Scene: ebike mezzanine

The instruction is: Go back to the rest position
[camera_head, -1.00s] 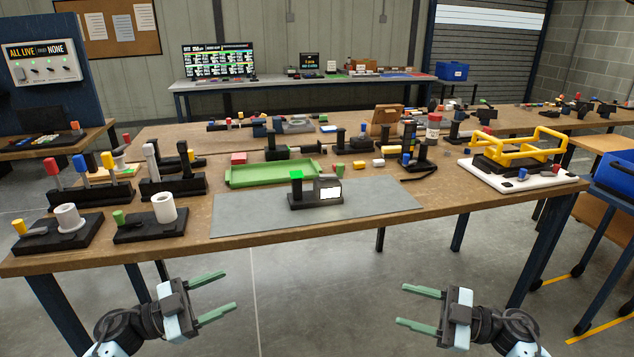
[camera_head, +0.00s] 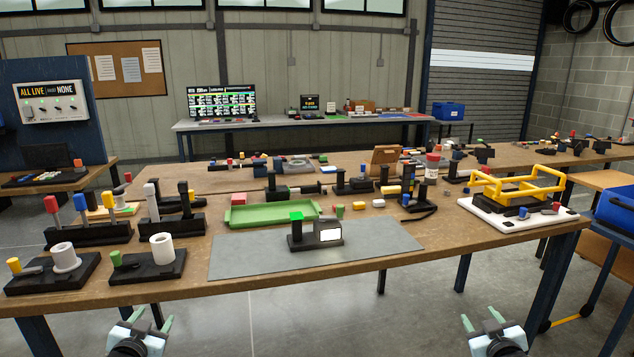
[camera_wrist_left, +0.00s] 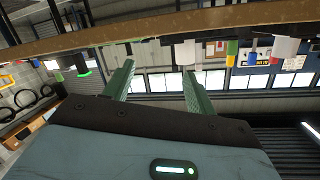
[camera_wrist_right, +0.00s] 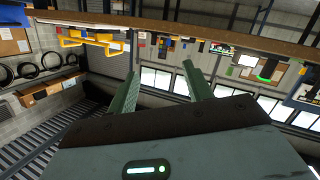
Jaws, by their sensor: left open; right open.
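My left gripper (camera_head: 150,320) is at the bottom left of the head view, in front of the workbench and below its top. It is open and empty, and its two green fingers stand apart in the left wrist view (camera_wrist_left: 157,82). My right gripper (camera_head: 482,318) is at the bottom right of the head view, also in front of the bench. It is open and empty, with its green fingers spread in the right wrist view (camera_wrist_right: 162,84). Neither gripper touches anything.
The workbench (camera_head: 420,280) carries a grey mat (camera_head: 375,249) with a black fixture (camera_head: 315,241), a green tray (camera_head: 272,214), black stands at left and a white board (camera_head: 540,225) with a yellow frame (camera_head: 515,186) at right. The floor before the bench is clear.

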